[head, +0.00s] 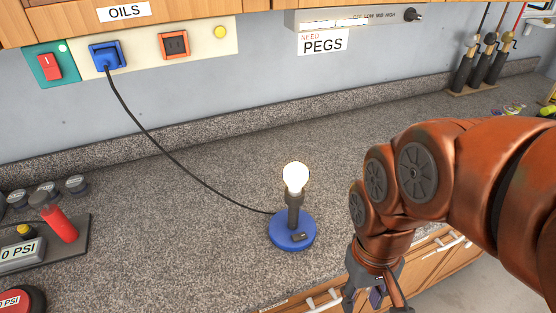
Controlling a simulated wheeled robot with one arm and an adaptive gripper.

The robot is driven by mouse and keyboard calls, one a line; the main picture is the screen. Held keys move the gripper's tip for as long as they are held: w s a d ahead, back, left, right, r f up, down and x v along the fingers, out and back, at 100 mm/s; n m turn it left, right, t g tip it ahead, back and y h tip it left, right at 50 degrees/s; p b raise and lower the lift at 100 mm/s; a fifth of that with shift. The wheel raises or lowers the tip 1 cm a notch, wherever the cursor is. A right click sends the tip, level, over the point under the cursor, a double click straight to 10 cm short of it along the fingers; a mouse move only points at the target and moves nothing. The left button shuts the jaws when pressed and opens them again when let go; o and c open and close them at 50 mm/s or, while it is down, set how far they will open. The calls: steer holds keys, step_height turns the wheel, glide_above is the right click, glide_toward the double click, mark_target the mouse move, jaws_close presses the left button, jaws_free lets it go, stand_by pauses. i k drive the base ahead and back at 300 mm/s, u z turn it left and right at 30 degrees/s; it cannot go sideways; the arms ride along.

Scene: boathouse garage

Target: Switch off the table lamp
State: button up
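The table lamp stands upright on the grey speckled counter, with a round blue base (284,238), a dark stem and a bare bulb (296,175) that glows. A small dark switch (299,237) sits on top of the base, at its front. A black cord (168,150) runs from the base to a blue plug socket (106,57) on the wall. My gripper (374,298) points down to the right of the lamp, near the counter's front edge, apart from the lamp. Its fingers look spread, and the tips are cut off by the frame's bottom. I see nothing clearly held.
A red rocker switch (50,66) in a teal plate is left of the socket, with an orange outlet (175,45) to the right. A gauge stand (72,250) is at left. Tools in a rack (473,85) stand back right. The counter around the lamp is clear.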

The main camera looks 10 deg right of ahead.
mark_target(302, 235)
steer(key=z, duration=2.05)
steer(key=k, duration=1.15)
steer(key=u, duration=2.05)
